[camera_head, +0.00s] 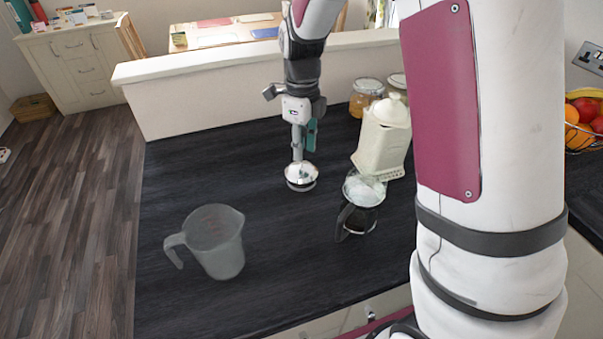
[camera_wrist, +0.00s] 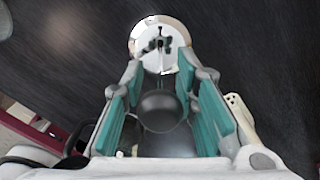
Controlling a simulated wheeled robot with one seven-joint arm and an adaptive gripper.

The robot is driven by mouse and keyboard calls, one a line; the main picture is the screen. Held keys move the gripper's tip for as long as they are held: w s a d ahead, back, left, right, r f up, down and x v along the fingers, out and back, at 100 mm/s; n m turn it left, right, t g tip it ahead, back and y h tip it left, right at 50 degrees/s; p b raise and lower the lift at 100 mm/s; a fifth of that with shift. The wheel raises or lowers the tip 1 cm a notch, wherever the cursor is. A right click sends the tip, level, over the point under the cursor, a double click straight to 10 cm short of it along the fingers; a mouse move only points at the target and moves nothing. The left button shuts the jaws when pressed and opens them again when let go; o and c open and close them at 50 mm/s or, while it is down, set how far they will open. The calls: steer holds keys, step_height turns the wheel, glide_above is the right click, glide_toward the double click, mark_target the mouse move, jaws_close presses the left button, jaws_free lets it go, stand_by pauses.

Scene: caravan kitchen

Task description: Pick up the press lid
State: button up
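The press lid (camera_head: 301,175), a shiny silver dome with a disc beneath, is in the middle of the dark worktop in the head view. In the wrist view the lid (camera_wrist: 145,35) shows as a bright round disc beyond the fingertips. My gripper (camera_head: 301,150) points down from directly above it. In the wrist view my gripper (camera_wrist: 163,70) has its teal-padded fingers apart, with a dark round shape between them and gaps at both sides. I cannot tell whether that shape is the lid's knob. Whether the fingertips touch the lid is unclear.
A glass press jug (camera_head: 361,205) with dark contents stands to the right of the lid. A clear measuring jug (camera_head: 216,245) stands at front left. The worktop (camera_head: 190,160) left of the lid is clear.

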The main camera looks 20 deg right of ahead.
jaws_close()
steer(key=shift+r, duration=0.2)
